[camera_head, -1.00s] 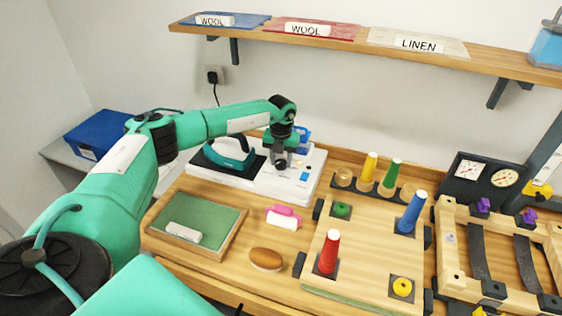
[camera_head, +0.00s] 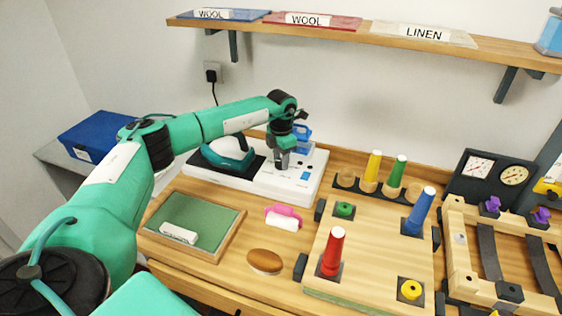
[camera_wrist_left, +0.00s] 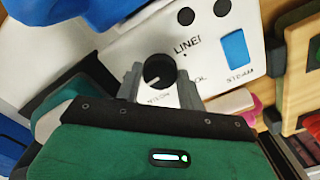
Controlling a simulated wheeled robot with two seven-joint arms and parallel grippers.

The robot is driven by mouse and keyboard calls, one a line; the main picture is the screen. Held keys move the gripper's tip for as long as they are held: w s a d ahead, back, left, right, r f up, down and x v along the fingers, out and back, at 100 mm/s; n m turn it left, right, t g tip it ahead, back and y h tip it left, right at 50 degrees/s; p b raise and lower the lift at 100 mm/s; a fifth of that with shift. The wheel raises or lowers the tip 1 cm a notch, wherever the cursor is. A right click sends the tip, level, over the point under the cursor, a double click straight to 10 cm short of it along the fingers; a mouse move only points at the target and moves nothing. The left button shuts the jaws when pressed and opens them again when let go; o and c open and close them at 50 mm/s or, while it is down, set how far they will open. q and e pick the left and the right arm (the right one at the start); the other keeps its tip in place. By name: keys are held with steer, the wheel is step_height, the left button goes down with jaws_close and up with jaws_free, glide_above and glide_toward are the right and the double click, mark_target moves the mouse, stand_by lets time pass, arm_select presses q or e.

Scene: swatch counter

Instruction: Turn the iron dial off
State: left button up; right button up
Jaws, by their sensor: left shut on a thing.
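The iron station is a white base (camera_head: 258,184) at the back left of the counter, with a teal and white iron (camera_head: 228,151) resting on its dark pad. My left gripper (camera_head: 281,163) points down over the right part of this base and hides the dial in the head view. In the left wrist view the dial (camera_wrist_left: 160,70) is a round dark-rimmed knob between my fingers (camera_wrist_left: 158,88), which are shut on it. Printed words including "LINEN" stand around it, partly covered by the fingers. A blue patch (camera_wrist_left: 235,50) marked "STEAM" is beside it. My right gripper is not in view.
A green board (camera_head: 190,221) with a white roll, a pink-handled roller (camera_head: 283,217) and a brown oval (camera_head: 265,261) lie in front. A wooden peg board (camera_head: 375,262) with coloured cones is to the right. A shelf (camera_head: 365,38) runs above.

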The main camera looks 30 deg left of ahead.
arm_select(q)
steer(key=shift+m, duration=0.5)
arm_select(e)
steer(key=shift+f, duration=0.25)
arm_select(q)
steer(key=o, duration=1)
steer(key=shift+c, duration=0.2)
steer(key=shift+r, duration=0.1)
step_height(320, 180, up, 14)
steer(key=b, duration=0.3)
steer(key=shift+f, duration=0.2)
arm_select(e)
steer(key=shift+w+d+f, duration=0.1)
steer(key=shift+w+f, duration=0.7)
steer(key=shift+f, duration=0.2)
